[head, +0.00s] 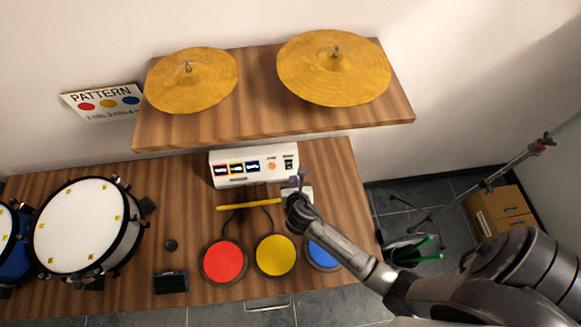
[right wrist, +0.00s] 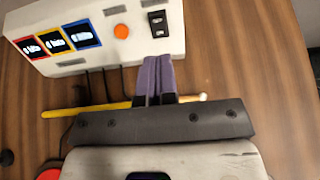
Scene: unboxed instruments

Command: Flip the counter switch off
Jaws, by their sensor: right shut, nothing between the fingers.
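The counter is a white box (head: 227,182) at the back of the wooden table, below the shelf. It has three small displays in red, yellow and blue frames, and an orange button. Its black rocker switch (head: 289,163) is at the right end of the front face; the switch also shows in the right wrist view (right wrist: 158,23). My right gripper (head: 300,176) is shut and empty, just in front of the box near the switch. In the right wrist view its purple fingertips (right wrist: 155,60) point toward the switch, seemingly a little short of it. My left gripper is out of view.
A yellow stick (head: 248,204) lies in front of the counter. Red (head: 224,262), yellow (head: 275,255) and blue (head: 323,252) pads sit at the table's front. A drum (head: 82,225) stands left. A shelf (head: 260,120) with two cymbals overhangs behind.

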